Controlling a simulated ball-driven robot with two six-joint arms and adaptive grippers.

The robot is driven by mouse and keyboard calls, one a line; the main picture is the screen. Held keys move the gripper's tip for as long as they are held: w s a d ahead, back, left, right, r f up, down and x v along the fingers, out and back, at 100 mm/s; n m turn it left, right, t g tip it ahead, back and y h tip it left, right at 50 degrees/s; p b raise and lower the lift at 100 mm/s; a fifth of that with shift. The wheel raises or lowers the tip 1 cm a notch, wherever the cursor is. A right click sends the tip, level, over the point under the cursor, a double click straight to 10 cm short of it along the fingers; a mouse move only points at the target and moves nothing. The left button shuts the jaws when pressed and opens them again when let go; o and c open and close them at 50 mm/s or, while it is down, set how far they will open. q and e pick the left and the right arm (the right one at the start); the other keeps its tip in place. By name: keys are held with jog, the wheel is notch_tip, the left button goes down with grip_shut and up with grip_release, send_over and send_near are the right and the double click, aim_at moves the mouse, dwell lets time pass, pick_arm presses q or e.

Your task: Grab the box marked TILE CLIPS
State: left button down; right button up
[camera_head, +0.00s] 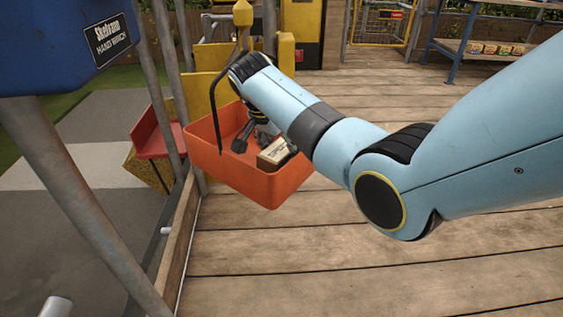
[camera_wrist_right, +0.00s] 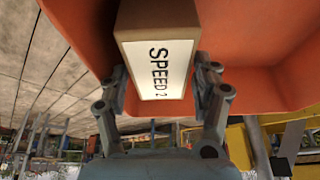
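A small tan box (camera_head: 275,154) with a pale label lies inside the orange tray (camera_head: 258,186). My right gripper (camera_head: 252,141) reaches down into the tray beside the box. In the right wrist view the right gripper's fingers (camera_wrist_right: 161,82) are spread on both sides of the box, and I see no clear grip on it. The left gripper is out of view.
A blue hand winch housing (camera_head: 50,40) and grey metal poles (camera_head: 75,190) stand at the left. A red ledge (camera_head: 158,140) is left of the tray. A blue shelf (camera_head: 470,45) with small goods stands at the back right. The plank deck (camera_head: 370,265) is clear in front.

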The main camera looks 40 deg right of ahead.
jog(key=c, duration=1.1)
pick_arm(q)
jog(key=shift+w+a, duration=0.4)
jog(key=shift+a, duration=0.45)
pick_arm(e)
grip_shut()
jog(key=shift+r, duration=0.1)
